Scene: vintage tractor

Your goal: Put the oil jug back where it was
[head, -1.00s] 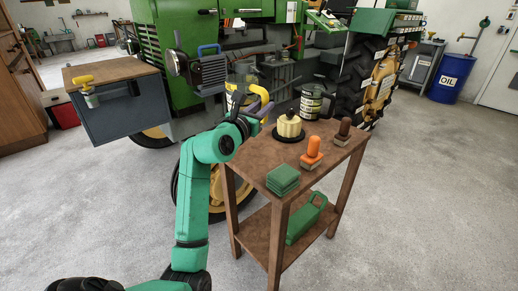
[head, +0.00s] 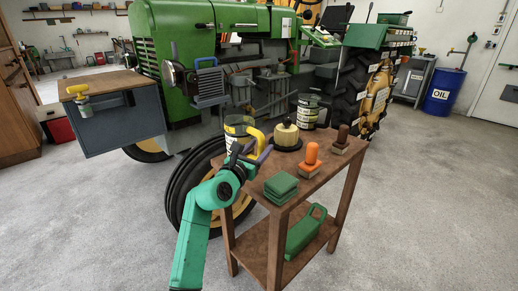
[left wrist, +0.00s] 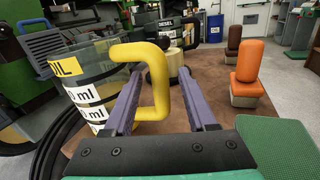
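The oil jug (head: 238,130) is clear with black-on-yellow and white labels and a yellow handle. It appears to stand upright at the table's back left corner; its base is partly hidden by my left gripper in the head view. In the left wrist view the jug (left wrist: 88,85) is at the left, with its handle (left wrist: 158,85) between my purple fingers. My left gripper (left wrist: 160,95) is open, with a gap on each side of the handle. It also shows in the head view (head: 252,153). My right gripper is out of view.
The brown table (head: 330,165) also holds a cream round container (head: 286,134), a diesel jug (head: 308,112), orange-handled (head: 312,155) and brown-handled (head: 342,138) pieces and green pads (head: 281,185). The tractor (head: 190,60) stands close behind.

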